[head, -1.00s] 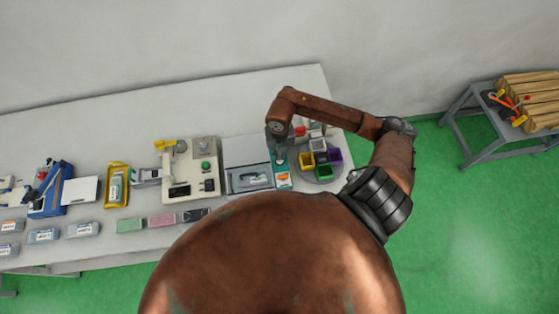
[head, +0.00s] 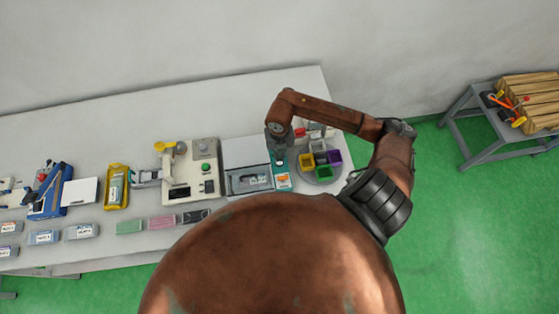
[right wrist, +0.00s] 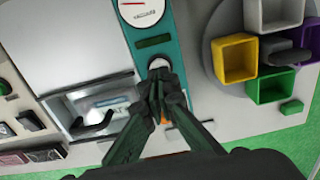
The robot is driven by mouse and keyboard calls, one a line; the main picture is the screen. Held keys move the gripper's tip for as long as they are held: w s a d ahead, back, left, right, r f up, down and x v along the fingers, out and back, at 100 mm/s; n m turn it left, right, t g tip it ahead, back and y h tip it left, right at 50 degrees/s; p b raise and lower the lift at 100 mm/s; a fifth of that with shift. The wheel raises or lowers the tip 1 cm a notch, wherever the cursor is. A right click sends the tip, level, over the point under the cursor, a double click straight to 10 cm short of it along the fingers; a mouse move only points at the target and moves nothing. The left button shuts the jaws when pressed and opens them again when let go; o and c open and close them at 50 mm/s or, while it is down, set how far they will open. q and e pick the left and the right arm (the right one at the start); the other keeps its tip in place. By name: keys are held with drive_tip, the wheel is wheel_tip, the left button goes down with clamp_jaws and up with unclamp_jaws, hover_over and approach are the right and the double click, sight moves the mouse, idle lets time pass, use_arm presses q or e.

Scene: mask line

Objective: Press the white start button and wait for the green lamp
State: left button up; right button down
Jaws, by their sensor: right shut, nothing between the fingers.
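A teal panel (right wrist: 180,50) stands beside a grey-white box; the panel also shows in the head view (head: 282,183). Something orange on the panel is partly hidden behind the fingers. In the head view my arm hides most of this gripper. My left gripper is in neither view.
The grey-white box (head: 246,152) has a recessed front and stands left of the panel. A round tray (head: 318,180) with coloured bins is close on the right. A cream machine (head: 178,190) with a green button (head: 205,167) is further left.

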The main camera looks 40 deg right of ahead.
drive_tip(key=shift+f, duration=0.2)
drive_tip(key=shift+f+b, duration=0.8)
drive_tip(key=shift+f, duration=0.3)
drive_tip(key=shift+r+p, duration=0.7)
drive_tip(key=shift+r, duration=0.6)
drive_tip(key=shift+r+p, duration=1.6)
drive_tip(key=shift+r, duration=0.9)
